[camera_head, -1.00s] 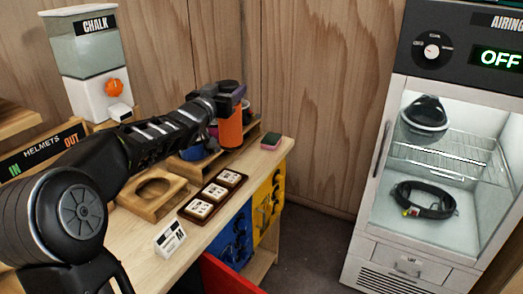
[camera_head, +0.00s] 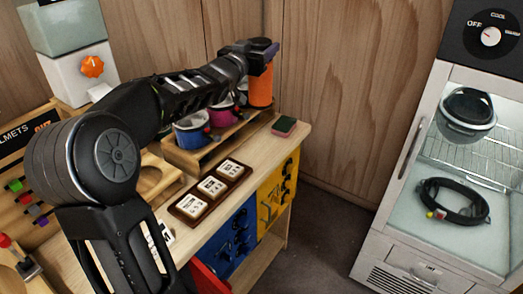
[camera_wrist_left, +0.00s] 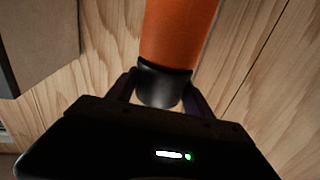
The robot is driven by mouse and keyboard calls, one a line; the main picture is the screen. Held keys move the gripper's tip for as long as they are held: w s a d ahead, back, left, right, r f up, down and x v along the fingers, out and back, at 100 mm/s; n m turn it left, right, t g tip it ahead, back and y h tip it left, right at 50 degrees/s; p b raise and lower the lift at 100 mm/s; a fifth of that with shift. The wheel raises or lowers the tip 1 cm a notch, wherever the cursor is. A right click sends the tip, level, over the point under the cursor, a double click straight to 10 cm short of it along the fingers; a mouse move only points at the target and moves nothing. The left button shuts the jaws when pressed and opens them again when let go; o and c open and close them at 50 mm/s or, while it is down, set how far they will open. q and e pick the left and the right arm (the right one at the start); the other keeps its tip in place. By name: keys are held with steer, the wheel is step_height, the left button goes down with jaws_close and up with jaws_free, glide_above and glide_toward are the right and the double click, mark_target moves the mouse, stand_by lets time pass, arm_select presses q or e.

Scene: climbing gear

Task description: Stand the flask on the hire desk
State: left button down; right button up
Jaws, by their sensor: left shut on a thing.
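The orange flask (camera_head: 261,92) with a dark cap is upright at the far end of the wooden desk (camera_head: 255,152). My left gripper (camera_head: 262,48) is shut on its dark cap at the top. The flask's lower end shows at the far end of the mug rack, and I cannot tell for certain whether it is clear of the rack. In the left wrist view the orange flask (camera_wrist_left: 178,32) runs up out of the picture, its black cap between the fingers (camera_wrist_left: 160,90). My right gripper is not in view.
The mug rack (camera_head: 205,155) holds a blue mug (camera_head: 192,131) and a pink mug (camera_head: 222,112). A sponge (camera_head: 284,126) lies at the desk's far right corner. A dark tray (camera_head: 240,181) with white blocks lies in front. A glass-fronted cabinet (camera_head: 405,165) stands right.

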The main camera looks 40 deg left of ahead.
mark_target(260, 106)
arm_select(q)
step_height(260, 106, down, 13)
steer(key=shift+f+p, duration=0.2)
steer(key=shift+p, duration=0.15)
steer(key=shift+f, duration=0.1)
step_height(260, 106, down, 4)
steer(key=shift+f+p, duration=0.1)
steer(key=shift+p, duration=0.3)
steer(key=shift+f, duration=0.15)
steer(key=shift+f+b, duration=0.1)
steer(key=shift+b, duration=0.2)
steer(key=shift+c, duration=2.1)
jaws_free()
